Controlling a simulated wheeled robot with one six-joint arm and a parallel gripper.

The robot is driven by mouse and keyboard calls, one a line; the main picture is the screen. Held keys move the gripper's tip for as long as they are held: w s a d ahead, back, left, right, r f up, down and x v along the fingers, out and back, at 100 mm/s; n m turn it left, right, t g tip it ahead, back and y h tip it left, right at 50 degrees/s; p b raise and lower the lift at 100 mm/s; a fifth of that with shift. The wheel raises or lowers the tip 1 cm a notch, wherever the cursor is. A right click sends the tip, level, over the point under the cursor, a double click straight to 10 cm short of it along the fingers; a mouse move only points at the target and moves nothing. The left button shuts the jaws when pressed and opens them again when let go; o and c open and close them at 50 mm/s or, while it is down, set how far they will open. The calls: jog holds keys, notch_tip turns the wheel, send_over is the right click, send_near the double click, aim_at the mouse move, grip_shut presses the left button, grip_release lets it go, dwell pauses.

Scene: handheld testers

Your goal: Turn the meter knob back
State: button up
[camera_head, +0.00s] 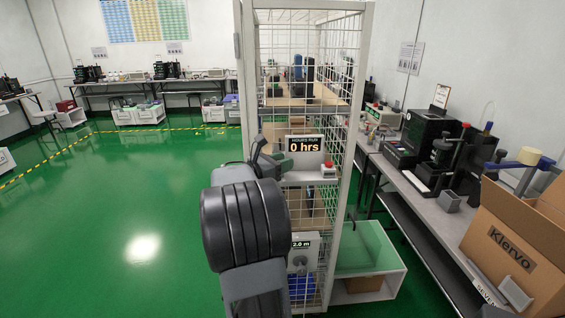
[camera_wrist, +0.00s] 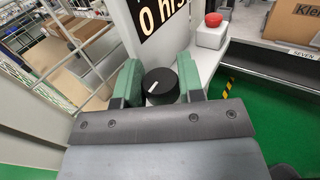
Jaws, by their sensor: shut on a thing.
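The hours-run meter (camera_head: 305,145) is a light panel with a black display reading "0 hrs", mounted at the wire cage. Its display also shows at the top of the wrist view (camera_wrist: 160,22). The black round meter knob (camera_wrist: 159,86) has a white pointer mark, tilted toward the upper left in that view. My gripper (camera_wrist: 160,80) has its green fingers on both sides of the knob, shut on it. In the head view my gripper (camera_head: 271,163) is in front of the meter's left side, and the knob cannot be made out there.
A grey box with a red button (camera_head: 328,167) stands just right of the meter; it also shows in the wrist view (camera_wrist: 213,20). Below is another box (camera_head: 302,258) reading "2.0 m" with a grey knob. Wire cage panels surround the meter. Green floor (camera_head: 120,220) is open at left.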

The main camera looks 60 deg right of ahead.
jog(key=shift+c, duration=1.2)
